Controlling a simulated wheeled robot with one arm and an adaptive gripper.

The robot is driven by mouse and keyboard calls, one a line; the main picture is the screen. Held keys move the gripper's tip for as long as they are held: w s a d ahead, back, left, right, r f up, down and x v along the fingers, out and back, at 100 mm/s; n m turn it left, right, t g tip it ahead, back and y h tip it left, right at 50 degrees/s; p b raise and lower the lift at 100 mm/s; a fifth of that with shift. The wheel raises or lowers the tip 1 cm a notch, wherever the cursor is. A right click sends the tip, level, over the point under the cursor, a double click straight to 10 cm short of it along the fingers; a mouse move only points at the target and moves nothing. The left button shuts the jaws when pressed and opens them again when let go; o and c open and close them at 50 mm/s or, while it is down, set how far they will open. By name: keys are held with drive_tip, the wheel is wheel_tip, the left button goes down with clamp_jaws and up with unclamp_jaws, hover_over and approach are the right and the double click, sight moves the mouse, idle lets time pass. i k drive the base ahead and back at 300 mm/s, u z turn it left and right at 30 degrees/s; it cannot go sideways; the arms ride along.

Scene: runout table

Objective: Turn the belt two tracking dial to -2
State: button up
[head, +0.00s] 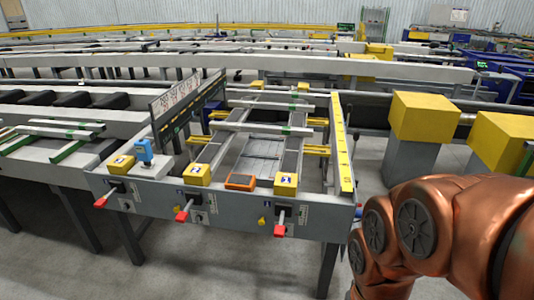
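The runout table (235,213) stands in the middle of the head view, with a grey front panel. Three red-handled levers stick out of the panel: left (101,202), middle (182,215) and right (279,230). Small labels and scales are beside the levers, too small to read. I cannot tell which control is the belt two tracking dial or where it is set. My copper arm fills the lower right, and my gripper is not in view.
Yellow numbered boxes (197,175), an orange device (240,181) and a blue device (144,150) sit on the front ledge. Yellow blocks (424,117) on grey pedestals stand to the right. Grey floor is open in front of the table.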

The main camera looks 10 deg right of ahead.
sight(199, 219)
drive_tip(key=u, duration=0.05)
drive_tip(key=k, duration=0.95)
drive_tip(key=u, duration=0.05)
drive_tip(key=i, duration=0.85)
drive_tip(key=u, duration=1.15)
drive_tip(key=i, duration=0.6)
drive_tip(key=u, duration=0.65)
